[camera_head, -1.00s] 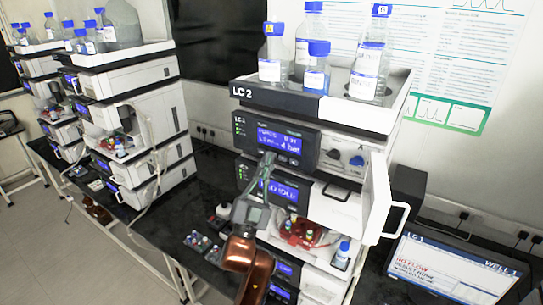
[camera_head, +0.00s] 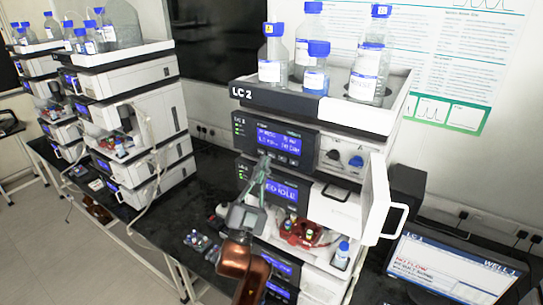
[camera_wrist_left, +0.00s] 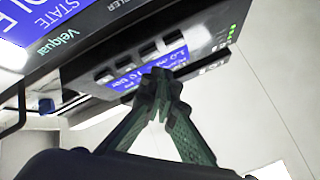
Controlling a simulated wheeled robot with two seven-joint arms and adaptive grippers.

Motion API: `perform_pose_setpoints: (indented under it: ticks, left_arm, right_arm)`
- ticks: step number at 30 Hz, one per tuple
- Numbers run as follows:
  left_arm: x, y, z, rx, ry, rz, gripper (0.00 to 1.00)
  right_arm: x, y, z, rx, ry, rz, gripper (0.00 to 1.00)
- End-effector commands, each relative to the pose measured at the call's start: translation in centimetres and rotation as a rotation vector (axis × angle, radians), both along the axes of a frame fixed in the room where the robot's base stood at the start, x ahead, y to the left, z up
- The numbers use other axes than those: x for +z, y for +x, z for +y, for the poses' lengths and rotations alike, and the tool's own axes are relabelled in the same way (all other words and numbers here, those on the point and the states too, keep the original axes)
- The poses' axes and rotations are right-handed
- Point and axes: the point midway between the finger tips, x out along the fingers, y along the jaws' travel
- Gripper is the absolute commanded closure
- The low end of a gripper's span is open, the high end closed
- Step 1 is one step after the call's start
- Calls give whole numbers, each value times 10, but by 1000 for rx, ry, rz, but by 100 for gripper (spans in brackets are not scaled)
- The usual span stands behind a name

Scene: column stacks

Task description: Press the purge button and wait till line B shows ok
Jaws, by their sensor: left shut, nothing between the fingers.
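The upper pump module of the LC 2 stack has a lit blue display (camera_head: 279,141) with small lines of text I cannot read surely. A row of small buttons (camera_head: 283,160) lies below it; I cannot read which is purge. In the left wrist view the same display (camera_wrist_left: 187,65) and buttons (camera_wrist_left: 125,61) appear turned over. My left gripper (camera_head: 264,162) is shut and empty, its tips in front of the panel near the left end of the button row. In the wrist view its tips (camera_wrist_left: 160,78) cover part of the display; contact cannot be told. My right gripper is out of view.
Below, another module display (camera_head: 281,190) reads IDLE, partly behind my gripper. A white door (camera_head: 376,197) stands open at right. Blue-capped bottles (camera_head: 315,66) stand on top. A monitor (camera_head: 455,265) at lower right shows red NO FLOW text.

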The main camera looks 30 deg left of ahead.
Motion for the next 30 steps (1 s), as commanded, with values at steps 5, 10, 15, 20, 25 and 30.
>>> perform_pose_setpoints:
  ticks: [5, 10, 15, 20, 25, 30]
  left_arm:
    - [1, -17, 2, 1, 0, 1, 100]
    - [1, -33, 3, 1, 1, 0, 100]
    - [1, -45, 3, 0, 0, -1, 100]
    - [0, -48, 3, 0, 0, -1, 100]
    - [0, -47, 4, 0, 0, 0, 100]
    - [0, -47, 4, 0, 0, 0, 100]
  right_arm:
    - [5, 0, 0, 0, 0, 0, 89]
    - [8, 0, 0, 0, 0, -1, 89]
    - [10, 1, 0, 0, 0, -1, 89]
    - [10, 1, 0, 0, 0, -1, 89]
    - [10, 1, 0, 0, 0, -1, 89]
    - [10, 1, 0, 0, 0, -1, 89]
